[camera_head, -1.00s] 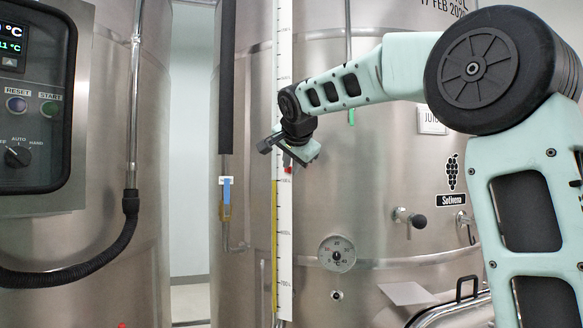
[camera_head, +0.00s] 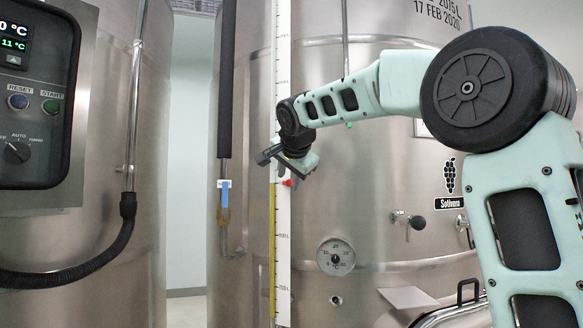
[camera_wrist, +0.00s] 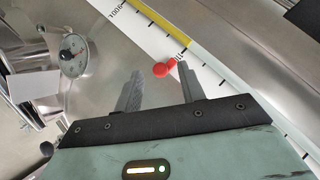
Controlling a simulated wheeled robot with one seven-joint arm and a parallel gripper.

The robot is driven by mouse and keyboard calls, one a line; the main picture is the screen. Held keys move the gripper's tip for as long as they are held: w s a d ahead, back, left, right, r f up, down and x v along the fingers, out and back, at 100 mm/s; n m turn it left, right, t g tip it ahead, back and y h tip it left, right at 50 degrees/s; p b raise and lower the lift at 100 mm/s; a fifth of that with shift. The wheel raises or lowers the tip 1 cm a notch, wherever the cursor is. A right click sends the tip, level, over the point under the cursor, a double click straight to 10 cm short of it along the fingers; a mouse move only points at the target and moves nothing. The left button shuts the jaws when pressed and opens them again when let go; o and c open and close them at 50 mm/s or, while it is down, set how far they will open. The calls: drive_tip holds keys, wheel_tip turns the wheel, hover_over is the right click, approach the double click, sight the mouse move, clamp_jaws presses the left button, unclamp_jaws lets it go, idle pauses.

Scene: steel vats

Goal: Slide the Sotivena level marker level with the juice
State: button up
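The Sotivena vat (camera_head: 400,160), with a grape label, carries a white scale strip (camera_head: 284,90). The yellow juice column (camera_head: 272,250) runs beside it. The red level marker (camera_head: 287,182) is on the strip and looks about level with the top of the yellow in the head view. In the wrist view, the yellow (camera_wrist: 200,45) runs slightly further along the scale than the marker (camera_wrist: 164,69). My gripper (camera_wrist: 160,68) is open at the strip. The marker lies between its fingertips, close to the right one; contact is unclear. In the head view, my gripper (camera_head: 286,160) hides the scale just above the marker.
A dial thermometer (camera_head: 336,257) and a tap (camera_head: 408,219) stick out of the vat on the right. A control box (camera_head: 40,95) is at far left.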

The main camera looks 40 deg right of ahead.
drive_tip(key=b+v, duration=0.3)
drive_tip(key=v, duration=1.4)
drive_tip(key=shift+s+a, duration=0.1)
drive_tip(key=shift+s, duration=0.05)
drive_tip(key=s+a+f+n+g+y, duration=0.1)
drive_tip(key=a+f+n+g+y, duration=0.1)
drive_tip(key=a+f+n, duration=0.65)
drive_tip(key=s+a+f+n+g+y, duration=0.1)
drive_tip(key=a+f+n+g+y, duration=0.15)
drive_tip(key=a+f, duration=1.1)
drive_tip(key=s+a+f+n+g+y, duration=0.1)
drive_tip(key=s+f+n, duration=0.3)
drive_tip(key=f, duration=0.5)
drive_tip(key=s+a+f+n+g+y, duration=0.1)
drive_tip(key=s+f+n+g, duration=0.1)
drive_tip(key=s+f, duration=0.55)
drive_tip(key=s+d+f+n+g, duration=0.1)
drive_tip(key=s+f+n, duration=0.4)
drive_tip(key=s+f, duration=0.7)
drive_tip(key=shift+s+d+f+n+g+h, duration=0.2)
drive_tip(key=shift+d+f+n+g+h, duration=0.1)
drive_tip(key=shift+g+h, duration=0.25)
